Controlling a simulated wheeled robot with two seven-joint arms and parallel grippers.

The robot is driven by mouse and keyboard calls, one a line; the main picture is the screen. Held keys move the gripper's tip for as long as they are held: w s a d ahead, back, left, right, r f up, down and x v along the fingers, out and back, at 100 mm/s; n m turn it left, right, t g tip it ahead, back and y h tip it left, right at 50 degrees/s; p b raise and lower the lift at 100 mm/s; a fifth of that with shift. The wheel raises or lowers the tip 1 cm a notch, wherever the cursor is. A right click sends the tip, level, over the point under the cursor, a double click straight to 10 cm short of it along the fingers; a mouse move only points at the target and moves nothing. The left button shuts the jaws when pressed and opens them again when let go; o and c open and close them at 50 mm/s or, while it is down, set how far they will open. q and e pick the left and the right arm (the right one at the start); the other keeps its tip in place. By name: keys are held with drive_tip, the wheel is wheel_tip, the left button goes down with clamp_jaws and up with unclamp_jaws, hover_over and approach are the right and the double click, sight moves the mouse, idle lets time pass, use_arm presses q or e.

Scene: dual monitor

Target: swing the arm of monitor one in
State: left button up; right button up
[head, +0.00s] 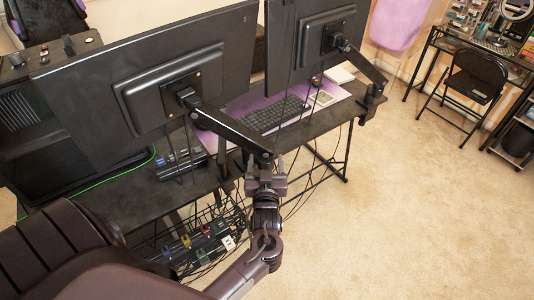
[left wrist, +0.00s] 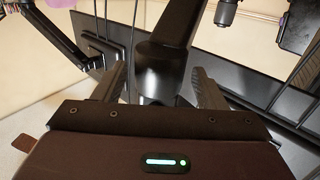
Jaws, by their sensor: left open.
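The large near monitor (head: 70,75) at the left of the head view has its back to me. Its black monitor arm (head: 235,130) runs from the back plate down right to a joint above my left gripper (head: 265,181). In the left wrist view, my left gripper (left wrist: 158,82) is open, with one finger on each side of the dark arm part (left wrist: 162,60). Whether the fingers touch it I cannot tell. The second monitor (head: 305,50) stands to the right on its own arm (head: 365,66). No label shows which is monitor one. My right gripper is not in view.
The black desk (head: 180,190) carries a keyboard (head: 275,115) on a purple mat (head: 240,103). Cables and power strips (head: 190,240) hang below. A folding chair (head: 475,80) stands at the far right. The carpet (head: 430,210) at right is clear.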

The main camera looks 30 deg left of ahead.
use_arm(q)
drive_tip(key=shift+x, duration=1.15)
drive_tip(key=shift+w+a, duration=0.15)
drive_tip(key=shift+w, duration=0.2)
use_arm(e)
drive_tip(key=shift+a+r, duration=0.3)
